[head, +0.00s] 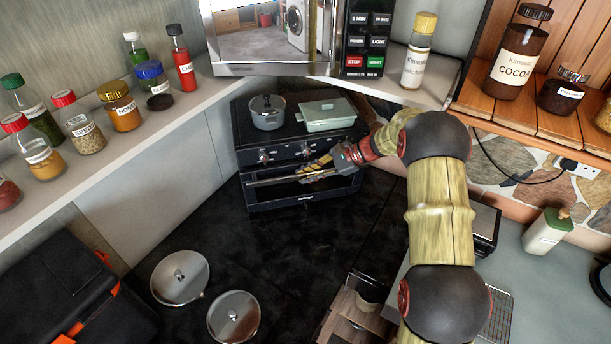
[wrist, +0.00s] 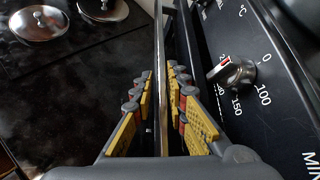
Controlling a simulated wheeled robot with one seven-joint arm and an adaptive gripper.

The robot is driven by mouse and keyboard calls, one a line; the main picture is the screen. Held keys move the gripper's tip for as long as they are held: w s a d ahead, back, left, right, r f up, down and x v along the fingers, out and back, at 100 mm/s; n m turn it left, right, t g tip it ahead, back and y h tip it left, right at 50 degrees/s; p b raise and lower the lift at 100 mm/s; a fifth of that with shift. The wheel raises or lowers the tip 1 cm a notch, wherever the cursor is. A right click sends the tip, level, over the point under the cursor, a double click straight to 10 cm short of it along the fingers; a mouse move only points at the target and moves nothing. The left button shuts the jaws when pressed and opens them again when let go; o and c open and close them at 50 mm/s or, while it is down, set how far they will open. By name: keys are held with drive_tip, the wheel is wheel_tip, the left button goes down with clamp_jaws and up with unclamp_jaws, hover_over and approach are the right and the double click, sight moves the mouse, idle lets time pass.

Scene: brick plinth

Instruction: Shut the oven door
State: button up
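The small black oven (head: 241,134) stands in the corner on the dark worktop, with knobs on its front panel. Its door (head: 305,198) is below the panel and seems tilted out a little, though my gripper hides part of the gap. A thin silvery bar (wrist: 159,60) along the door's top front shows in the wrist view. My gripper (head: 318,170) is at the door's top front. In the wrist view my gripper (wrist: 160,100) has its yellow-padded fingers apart, one set on each side of the bar, with space between pads and bar.
A grey pot (head: 267,112) and a pale green lidded dish (head: 327,115) sit on the oven. Two steel lids (head: 180,277) (head: 233,317) lie on the worktop in front. A black case (head: 60,290) is at left. A microwave (head: 290,68) is above.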

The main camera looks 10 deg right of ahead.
drive_tip(key=v, duration=0.7)
drive_tip(key=shift+c, duration=0.7)
